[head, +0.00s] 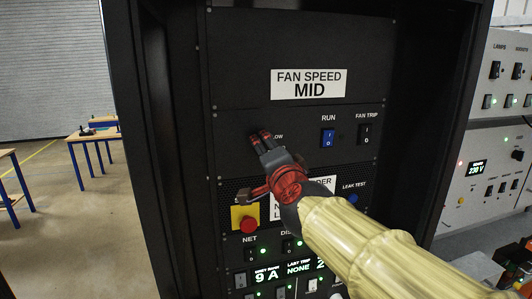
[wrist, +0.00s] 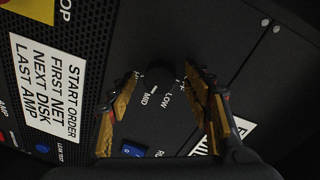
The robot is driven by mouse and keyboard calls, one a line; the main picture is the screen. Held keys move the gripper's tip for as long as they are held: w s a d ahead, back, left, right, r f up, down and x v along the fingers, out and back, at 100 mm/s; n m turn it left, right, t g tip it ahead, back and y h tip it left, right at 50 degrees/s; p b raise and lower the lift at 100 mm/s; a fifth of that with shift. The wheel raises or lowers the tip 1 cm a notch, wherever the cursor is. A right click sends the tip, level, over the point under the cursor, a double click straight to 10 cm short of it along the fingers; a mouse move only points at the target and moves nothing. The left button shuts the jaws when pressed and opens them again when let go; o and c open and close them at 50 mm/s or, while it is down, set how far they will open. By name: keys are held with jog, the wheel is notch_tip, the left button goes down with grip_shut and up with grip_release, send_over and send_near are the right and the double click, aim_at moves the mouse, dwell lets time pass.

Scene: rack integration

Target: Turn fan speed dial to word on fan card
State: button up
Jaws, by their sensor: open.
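The fan card (head: 308,84) is a white plate reading "FAN SPEED MID" on the upper black panel. The fan speed dial (wrist: 160,74) is a round black knob in the wrist view, with the words MID and LOW printed beside it. Which word it points at is not clear to me. My gripper (head: 260,137) is at the panel below the card, hiding the dial in the head view. In the wrist view my gripper (wrist: 162,80) is open, with one finger on each side of the dial. Contact with the knob cannot be told.
Below are a red stop button (head: 249,224) on yellow and a START ORDER card (wrist: 48,85). The rack's dark frame (head: 158,150) stands at the left.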

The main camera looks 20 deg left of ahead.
jog(key=shift+s, duration=0.15)
jog(key=v, duration=1.1)
jog(key=shift+s+d, duration=0.25)
jog(key=shift+s, duration=0.05)
jog(key=shift+a, duration=0.1)
